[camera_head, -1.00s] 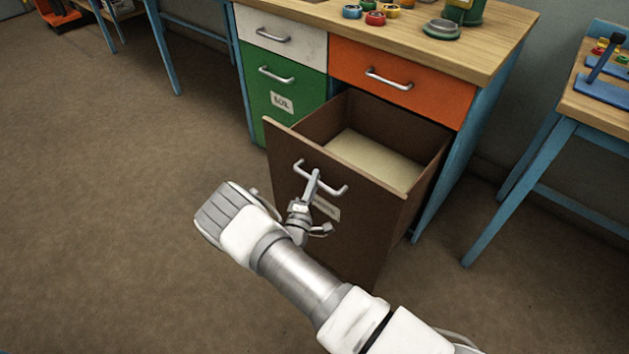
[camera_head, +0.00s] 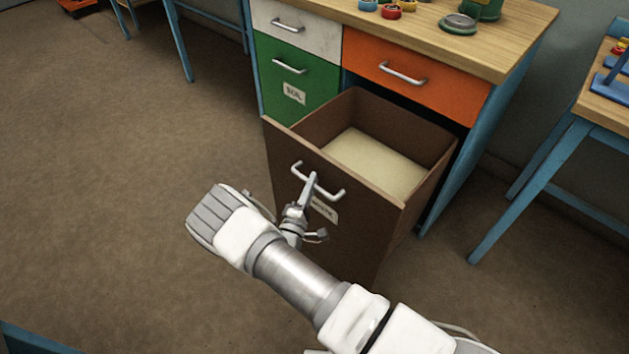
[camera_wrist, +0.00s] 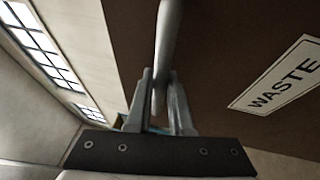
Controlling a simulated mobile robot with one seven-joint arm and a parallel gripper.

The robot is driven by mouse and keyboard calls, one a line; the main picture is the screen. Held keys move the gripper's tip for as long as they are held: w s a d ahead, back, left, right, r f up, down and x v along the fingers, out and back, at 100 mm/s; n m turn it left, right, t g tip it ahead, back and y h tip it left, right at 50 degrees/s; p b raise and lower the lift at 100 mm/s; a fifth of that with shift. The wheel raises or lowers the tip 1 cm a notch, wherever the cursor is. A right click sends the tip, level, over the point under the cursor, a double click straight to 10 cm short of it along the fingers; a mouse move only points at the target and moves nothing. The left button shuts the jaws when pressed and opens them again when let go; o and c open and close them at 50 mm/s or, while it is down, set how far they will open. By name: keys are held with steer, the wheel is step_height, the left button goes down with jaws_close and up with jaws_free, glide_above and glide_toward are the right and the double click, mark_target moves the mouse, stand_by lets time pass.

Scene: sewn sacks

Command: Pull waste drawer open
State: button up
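The brown waste drawer (camera_head: 290,146) stands well out from the cabinet, below the orange drawer. Its pale bottom shows and looks empty. Its metal bar handle (camera_head: 331,191) is on the front, above a label partly hidden by my gripper. My gripper (camera_head: 311,184) is at the middle of this handle. In the wrist view the label (camera_wrist: 281,78) reads WASTE, and the handle bar (camera_wrist: 166,45) runs between the two fingers of my gripper (camera_wrist: 162,95), which are close together on it.
The orange drawer (camera_head: 440,91), white drawer (camera_head: 320,40) and green drawer (camera_head: 318,97) are shut. Small pots and a green container (camera_head: 482,8) stand on the wooden top. A blue-legged table (camera_head: 539,185) is at right. The brown floor (camera_head: 130,180) at left is clear.

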steer(key=o, duration=0.4)
steer(key=shift+o, duration=0.2)
steer(key=p+v, duration=0.2)
steer(key=v, duration=1.5)
steer(key=shift+s+p, duration=0.2)
steer(key=shift+p, duration=0.1)
